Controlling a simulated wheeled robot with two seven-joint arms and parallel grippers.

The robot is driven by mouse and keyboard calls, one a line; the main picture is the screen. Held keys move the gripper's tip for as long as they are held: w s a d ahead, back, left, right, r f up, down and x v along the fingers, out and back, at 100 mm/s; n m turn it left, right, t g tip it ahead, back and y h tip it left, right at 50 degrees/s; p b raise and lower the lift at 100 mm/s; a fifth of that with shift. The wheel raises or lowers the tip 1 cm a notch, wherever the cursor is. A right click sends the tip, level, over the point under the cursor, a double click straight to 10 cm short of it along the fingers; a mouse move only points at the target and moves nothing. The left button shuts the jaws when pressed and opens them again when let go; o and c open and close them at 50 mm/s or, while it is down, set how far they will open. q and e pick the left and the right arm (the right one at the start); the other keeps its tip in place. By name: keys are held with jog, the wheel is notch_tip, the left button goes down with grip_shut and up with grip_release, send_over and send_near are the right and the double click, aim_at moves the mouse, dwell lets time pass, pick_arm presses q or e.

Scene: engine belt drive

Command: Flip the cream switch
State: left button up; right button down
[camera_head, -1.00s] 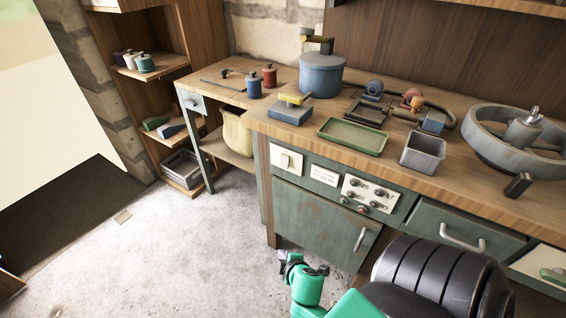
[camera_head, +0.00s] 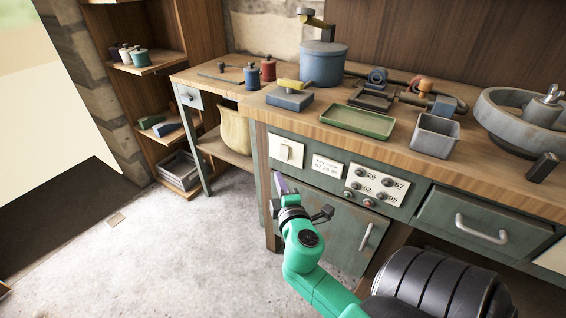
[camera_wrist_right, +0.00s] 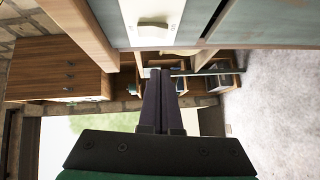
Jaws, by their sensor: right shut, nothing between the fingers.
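The cream switch (camera_head: 286,152) is a small rocker on a pale square plate at the left end of the green bench front. It also shows in the right wrist view (camera_wrist_right: 154,24) at the top, above the fingers. My right gripper (camera_head: 279,181) is shut and empty. It is just below the switch plate in the head view, with its fingers pointing up. In the right wrist view its dark fingers (camera_wrist_right: 158,76) lie together, and a gap shows between their tips and the switch plate. My left gripper is not in view.
Right of the switch are a paper label (camera_head: 327,166) and a panel with several knobs (camera_head: 376,186). A cabinet door (camera_head: 330,228) with a handle is below. The wooden benchtop (camera_head: 300,121) overhangs above.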

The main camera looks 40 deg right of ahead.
aim_at(280, 157)
jog(key=shift+w+d+f, duration=0.2)
jog(key=shift+w+d, duration=0.7)
jog(key=shift+d, duration=0.1)
jog(key=shift+w+d+f, duration=0.15)
jog(key=shift+w+d, duration=0.7)
jog(key=shift+d, duration=0.1)
jog(key=shift+w+d+f, duration=0.2)
jog(key=shift+w+d, duration=0.7)
jog(key=shift+d, duration=0.1)
